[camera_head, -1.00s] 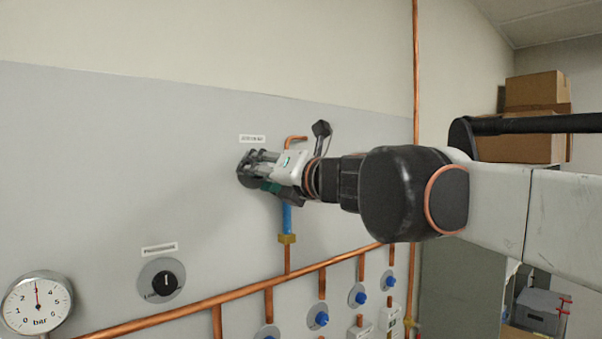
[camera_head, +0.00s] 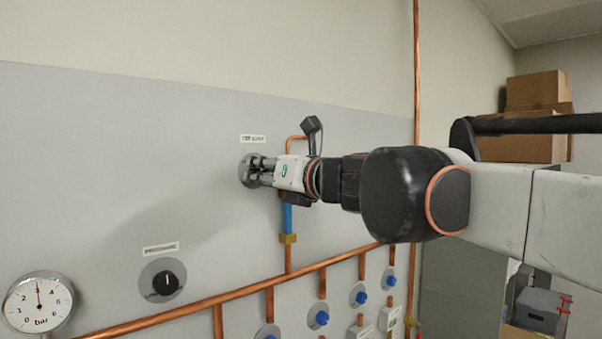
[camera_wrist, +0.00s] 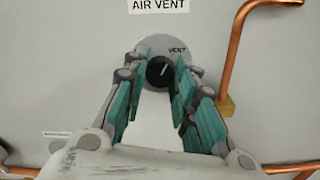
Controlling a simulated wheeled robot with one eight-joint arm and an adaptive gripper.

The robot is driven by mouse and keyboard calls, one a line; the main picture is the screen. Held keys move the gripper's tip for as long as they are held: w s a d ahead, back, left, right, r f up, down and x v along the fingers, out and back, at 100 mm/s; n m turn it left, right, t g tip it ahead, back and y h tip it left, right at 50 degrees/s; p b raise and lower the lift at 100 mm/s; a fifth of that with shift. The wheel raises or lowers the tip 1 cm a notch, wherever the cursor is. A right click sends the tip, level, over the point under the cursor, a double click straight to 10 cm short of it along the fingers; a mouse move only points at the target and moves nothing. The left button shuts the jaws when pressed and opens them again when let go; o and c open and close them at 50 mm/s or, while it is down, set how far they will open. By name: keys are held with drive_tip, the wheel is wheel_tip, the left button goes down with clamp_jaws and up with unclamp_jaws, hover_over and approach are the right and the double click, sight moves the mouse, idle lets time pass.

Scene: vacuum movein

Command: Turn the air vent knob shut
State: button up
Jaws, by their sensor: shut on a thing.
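The air vent knob (camera_wrist: 159,71) is a dark round knob with a pale pointer line, on a grey round plate (camera_wrist: 158,43) marked VENT at its upper right. An AIR VENT label (camera_wrist: 158,5) is above it. My gripper (camera_wrist: 160,75) is shut on the knob, with one teal-padded finger on each side of it. The pointer line leans up and to the right. In the head view my gripper (camera_head: 262,170) reaches the panel at the plate (camera_head: 246,170), and its fingers hide most of the knob.
A copper pipe with a blue section (camera_head: 287,218) runs just behind my gripper. Lower left are a second black knob (camera_head: 165,283) and a pressure gauge (camera_head: 38,304) with its needle near 3. Several blue valves (camera_head: 318,318) line the lower pipes. Cardboard boxes (camera_head: 538,92) stand at right.

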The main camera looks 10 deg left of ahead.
drive_tip(key=n, duration=1.4)
drive_tip(key=shift+w, duration=0.1)
idle(0.6)
drive_tip(key=o, duration=1.1)
drive_tip(key=shift+c, duration=0.2)
drive_tip(key=shift+d, duration=0.15)
drive_tip(key=v, duration=1.2)
